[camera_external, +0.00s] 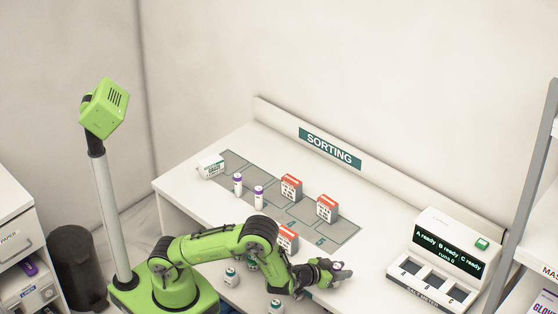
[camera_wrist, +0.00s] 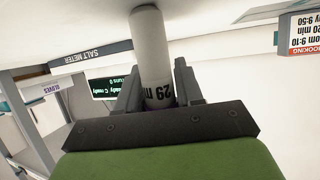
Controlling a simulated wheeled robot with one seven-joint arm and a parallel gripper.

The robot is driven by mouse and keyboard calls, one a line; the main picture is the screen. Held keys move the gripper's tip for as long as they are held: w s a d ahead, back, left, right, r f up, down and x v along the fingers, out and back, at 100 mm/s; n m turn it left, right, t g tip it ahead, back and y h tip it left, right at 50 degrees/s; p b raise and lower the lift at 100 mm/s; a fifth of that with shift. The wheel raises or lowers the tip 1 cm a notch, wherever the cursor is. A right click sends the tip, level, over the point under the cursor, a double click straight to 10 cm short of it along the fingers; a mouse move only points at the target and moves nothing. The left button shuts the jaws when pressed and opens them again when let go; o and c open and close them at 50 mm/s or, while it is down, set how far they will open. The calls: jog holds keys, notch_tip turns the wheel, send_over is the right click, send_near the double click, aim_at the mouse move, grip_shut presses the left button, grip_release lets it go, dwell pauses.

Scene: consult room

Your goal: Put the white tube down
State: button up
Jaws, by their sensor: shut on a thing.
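The white tube (camera_wrist: 150,50) is in my gripper (camera_wrist: 160,88) in the wrist view, between the two dark fingers. In the external view my gripper (camera_external: 338,272) is over the front part of the sorting table (camera_external: 372,290), left of the salt meter. There the tube is mostly hidden by the fingers.
The salt meter (camera_external: 445,250) stands at right. Small bottles (camera_external: 231,277) stand near my arm. The table between my gripper and the meter is clear.

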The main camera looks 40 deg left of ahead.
notch_tip(320, 180, up, 21)
jog(key=p, duration=0.2)
jog(key=w+a+f+m+g+h+b, duration=0.1)
jog(key=w+a+f+h+b, duration=0.15)
jog(key=w+a, duration=0.3)
jog(key=w+a+f+m+h+b, duration=0.1)
jog(key=w+a+f+m+b, duration=0.1)
jog(key=w+a+f, duration=0.3)
jog(key=a+r+m+g+h+b, duration=0.2)
jog(key=a+r+m, duration=0.15)
jog(key=a, duration=0.55)
jog(key=a+r+m+g+h+b, duration=0.2)
jog(key=a+r, duration=0.2)
jog(key=a, duration=0.5)
jog(key=shift+n, duration=0.25)
jog(key=f+b, duration=0.1)
jog(key=f, duration=1.3)
jog(key=s+f+b, duration=0.1)
jog(key=f, duration=0.6)
jog(key=shift+a+b, duration=0.3)
